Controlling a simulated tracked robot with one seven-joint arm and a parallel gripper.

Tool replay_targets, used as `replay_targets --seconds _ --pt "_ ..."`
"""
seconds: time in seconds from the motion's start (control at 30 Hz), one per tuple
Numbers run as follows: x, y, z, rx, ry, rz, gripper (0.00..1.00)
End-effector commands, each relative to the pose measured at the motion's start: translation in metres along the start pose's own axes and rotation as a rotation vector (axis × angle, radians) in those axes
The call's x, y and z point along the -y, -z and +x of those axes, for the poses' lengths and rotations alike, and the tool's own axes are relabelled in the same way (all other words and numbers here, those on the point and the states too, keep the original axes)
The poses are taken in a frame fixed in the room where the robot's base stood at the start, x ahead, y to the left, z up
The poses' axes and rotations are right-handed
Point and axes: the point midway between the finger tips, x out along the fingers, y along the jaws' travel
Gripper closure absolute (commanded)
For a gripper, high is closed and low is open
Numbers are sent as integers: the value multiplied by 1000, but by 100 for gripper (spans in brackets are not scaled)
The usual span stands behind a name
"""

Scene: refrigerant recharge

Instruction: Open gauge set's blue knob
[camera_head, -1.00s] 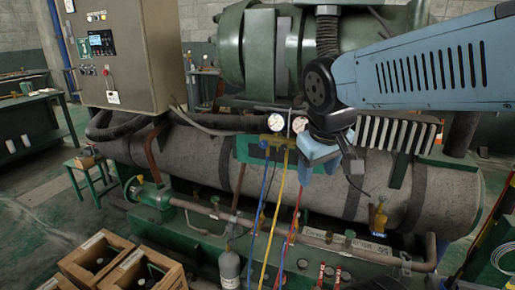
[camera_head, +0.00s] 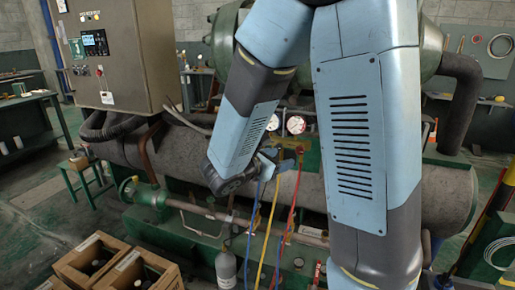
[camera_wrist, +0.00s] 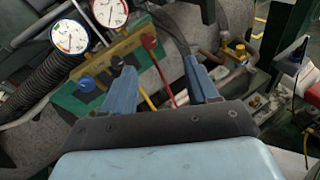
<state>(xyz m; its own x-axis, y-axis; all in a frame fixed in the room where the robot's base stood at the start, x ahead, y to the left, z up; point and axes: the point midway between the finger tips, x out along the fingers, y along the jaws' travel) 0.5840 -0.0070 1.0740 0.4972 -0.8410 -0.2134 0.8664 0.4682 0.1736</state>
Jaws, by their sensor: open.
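The gauge set has two round white dials, which show in the head view (camera_head: 296,124) and at the top left of the wrist view (camera_wrist: 69,37). Its yellow manifold (camera_wrist: 112,52) carries a blue knob (camera_wrist: 86,84) at the left end and a red knob (camera_wrist: 149,41) at the right end. My gripper (camera_wrist: 160,64) is open with nothing between its fingers. In the wrist view the blue knob lies outside and left of the left finger, apart from it. In the head view my gripper (camera_head: 272,157) is close in front of the manifold, and the blue knob cannot be made out.
Blue, yellow (camera_head: 267,235) and red (camera_head: 292,215) hoses hang below the manifold. A large grey insulated tank (camera_head: 445,200) lies behind it. A control cabinet (camera_head: 115,50) is at the left. Wooden crates (camera_head: 90,257) stand on the floor at the lower left.

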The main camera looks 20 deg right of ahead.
Motion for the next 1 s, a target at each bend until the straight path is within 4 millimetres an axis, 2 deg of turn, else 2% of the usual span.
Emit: replay_targets --seconds 0.1,0.2,0.33,0.5,0.67,1.0 --pt "-35 24 -13 79 -150 -159 41" --pt "-58 41 -26 134 -258 -258 41" --pt "-78 58 -39 183 -356 -340 41" --pt "-89 66 -45 210 -408 -381 41" --pt "-96 65 -32 211 -410 -382 41" --pt "-120 57 20 211 -408 -381 41"
